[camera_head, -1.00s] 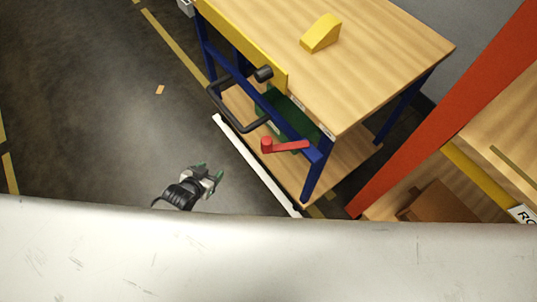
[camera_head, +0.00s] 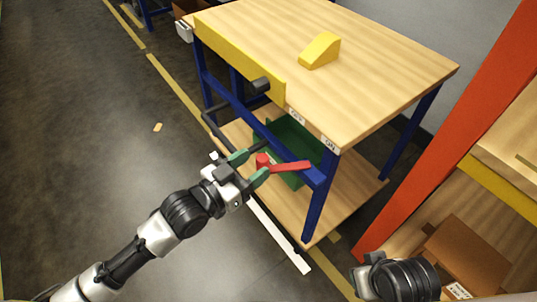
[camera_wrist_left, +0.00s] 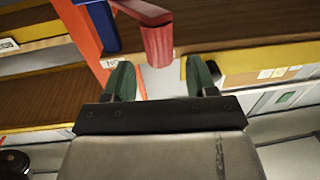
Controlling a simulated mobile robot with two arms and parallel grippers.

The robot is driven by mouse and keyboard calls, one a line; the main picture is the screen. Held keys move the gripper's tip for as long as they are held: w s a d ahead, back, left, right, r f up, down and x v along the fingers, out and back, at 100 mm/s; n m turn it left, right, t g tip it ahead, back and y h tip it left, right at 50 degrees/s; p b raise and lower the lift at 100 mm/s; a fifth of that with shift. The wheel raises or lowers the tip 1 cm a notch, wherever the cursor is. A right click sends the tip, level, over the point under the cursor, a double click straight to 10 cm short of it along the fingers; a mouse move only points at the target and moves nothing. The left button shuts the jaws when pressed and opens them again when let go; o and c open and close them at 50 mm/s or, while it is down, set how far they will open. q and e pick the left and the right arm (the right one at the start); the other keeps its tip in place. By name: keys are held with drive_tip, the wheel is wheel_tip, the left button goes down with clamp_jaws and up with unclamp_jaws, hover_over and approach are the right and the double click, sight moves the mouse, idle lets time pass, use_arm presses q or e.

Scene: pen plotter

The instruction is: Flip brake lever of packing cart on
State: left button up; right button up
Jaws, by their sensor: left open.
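The packing cart (camera_head: 385,60) has a wooden top, blue legs and a yellow front edge. Its red brake lever (camera_head: 288,167) is on the blue frame below the top, with its knob end pointing left. My left gripper (camera_head: 250,167) is open, its green fingertips close to the knob. In the left wrist view, the red knob (camera_wrist_left: 157,44) appears just ahead of the gap between the open fingers (camera_wrist_left: 160,78); I cannot tell whether they touch it. My right gripper (camera_head: 368,272) is partly in view at the bottom right, its fingers unclear.
A black handle (camera_head: 215,126) is left of the lever. Small labels (camera_head: 297,117) sit on the cart's edge. A yellow wedge (camera_head: 320,50) lies on the top, a green bin (camera_head: 292,140) below. An orange post (camera_head: 440,130) and shelf stand at right.

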use_arm(q)
drive_tip(key=x, duration=0.5)
drive_tip(key=shift+w+d+b, duration=0.15)
drive_tip(key=shift+b, duration=0.2)
clamp_jaws()
